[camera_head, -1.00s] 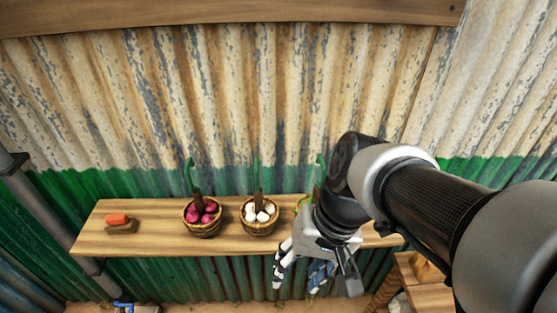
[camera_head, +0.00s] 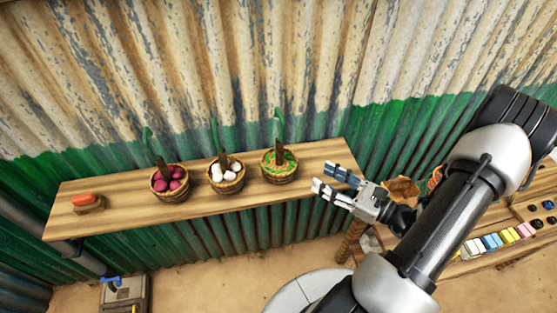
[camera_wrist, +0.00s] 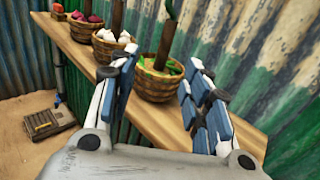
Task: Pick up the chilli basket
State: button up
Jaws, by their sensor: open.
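The chilli basket (camera_head: 280,173) is a round woven basket of green chillies with an upright dark handle tipped in green. It stands upright at the right of the row on the wooden shelf (camera_head: 120,202). My gripper (camera_head: 333,180) is open and empty, to the right of the basket and apart from it. In the wrist view the chilli basket (camera_wrist: 157,84) shows beyond and between the spread fingers (camera_wrist: 158,100), with its right edge near the right finger. The fingers look apart from it.
A basket of white bulbs (camera_head: 226,180) and a basket of red onions (camera_head: 169,187) stand to the left on the shelf. An orange-topped block (camera_head: 86,202) lies at the far left. A corrugated wall (camera_head: 180,80) rises behind. A counter with coloured blocks (camera_head: 500,240) is at right.

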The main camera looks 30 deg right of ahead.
jog(key=m+b, duration=0.1)
send_near(280, 151)
jog(key=shift+h, duration=0.4)
jog(key=w, duration=0.2)
jog(key=w+a+f, duration=0.1)
jog(key=w, duration=0.2)
jog(key=shift+w+a+f, duration=0.25)
jog(key=shift+w, duration=0.05)
jog(key=b+x, duration=0.1)
jog(key=x, duration=0.4)
jog(key=shift+a, duration=0.15)
jog(key=shift+c, duration=0.5)
grip_shut()
